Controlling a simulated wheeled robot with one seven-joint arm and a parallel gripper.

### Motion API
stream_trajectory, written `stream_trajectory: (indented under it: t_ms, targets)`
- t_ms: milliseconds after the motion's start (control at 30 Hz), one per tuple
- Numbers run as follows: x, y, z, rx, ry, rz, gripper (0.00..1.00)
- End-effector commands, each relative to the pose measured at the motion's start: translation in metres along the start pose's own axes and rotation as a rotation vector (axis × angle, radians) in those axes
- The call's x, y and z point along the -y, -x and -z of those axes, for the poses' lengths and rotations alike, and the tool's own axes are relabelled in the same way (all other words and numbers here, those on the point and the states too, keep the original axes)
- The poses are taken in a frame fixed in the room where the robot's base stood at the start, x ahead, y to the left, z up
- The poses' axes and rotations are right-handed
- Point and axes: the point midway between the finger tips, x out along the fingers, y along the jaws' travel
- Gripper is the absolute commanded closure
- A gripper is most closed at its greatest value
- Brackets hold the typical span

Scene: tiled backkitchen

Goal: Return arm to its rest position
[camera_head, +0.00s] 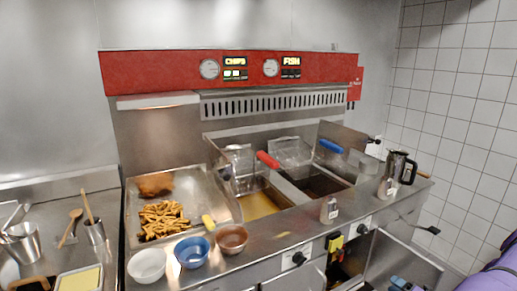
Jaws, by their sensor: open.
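I cannot make out my gripper in the head view. A purple and dark blue shape (492,276) is cut off by the lower right edge. It may be part of my arm, but I cannot tell. A small blue and grey object (404,285) shows at the bottom edge in front of the open cabinet door (398,262). Most of it is cut off, and I cannot tell what it is.
The steel counter holds a fries tray (190,217), a white bowl (147,265), a blue bowl (192,252), a brown bowl (231,239), a bottle (329,209) and a metal jug (399,167). Fryer baskets have red (268,159) and blue (331,146) handles. The open door juts forward.

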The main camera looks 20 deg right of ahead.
Motion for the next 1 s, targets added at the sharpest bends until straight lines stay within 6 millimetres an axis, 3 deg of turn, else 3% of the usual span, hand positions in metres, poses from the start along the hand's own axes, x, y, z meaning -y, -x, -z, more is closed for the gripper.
stream_trajectory:
  t_ms: [267, 367, 667, 1000]
  targets:
    - [-0.047, -0.026, -0.004, -0.148, 0.157, 0.019, 0.49]
    - [-0.073, -0.041, -0.004, -0.229, 0.242, 0.024, 0.49]
    - [-0.18, -0.096, 0.017, -0.558, 0.607, 0.013, 0.49]
    - [-0.298, -0.142, 0.069, -0.918, 1.034, -0.064, 0.49]
